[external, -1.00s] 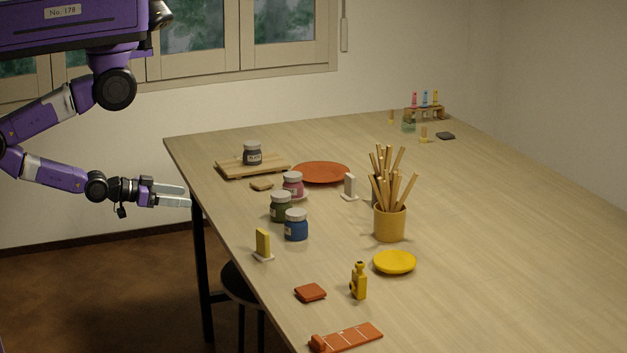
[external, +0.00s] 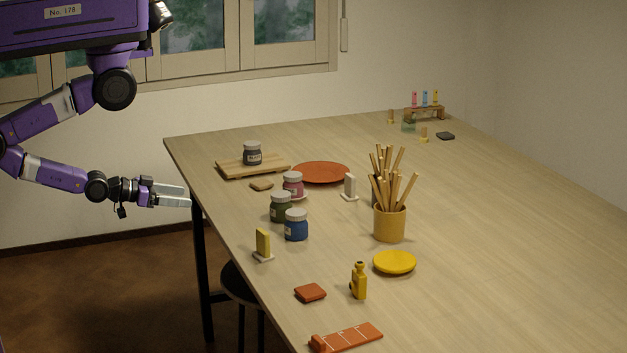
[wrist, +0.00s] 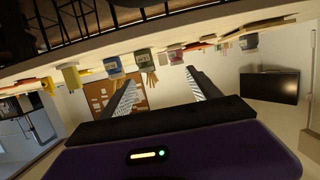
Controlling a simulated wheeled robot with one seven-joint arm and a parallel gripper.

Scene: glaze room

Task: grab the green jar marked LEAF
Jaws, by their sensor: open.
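My gripper (external: 187,196) is open and empty, level, left of the table edge and well apart from the jar. In the wrist view, which is upside down, the green jar (wrist: 144,58) shows above and between the fingers of my gripper (wrist: 160,78), with the blue jar (wrist: 113,68) to its left.
A dark jar (external: 252,154) stands on a wooden board (external: 228,172) farther back. A yellow block (external: 263,242) on a pale base stands near the table edge. A red plate (external: 322,173), a white upright block (external: 350,186) and a pot of sticks (external: 390,224) lie beyond the jars.

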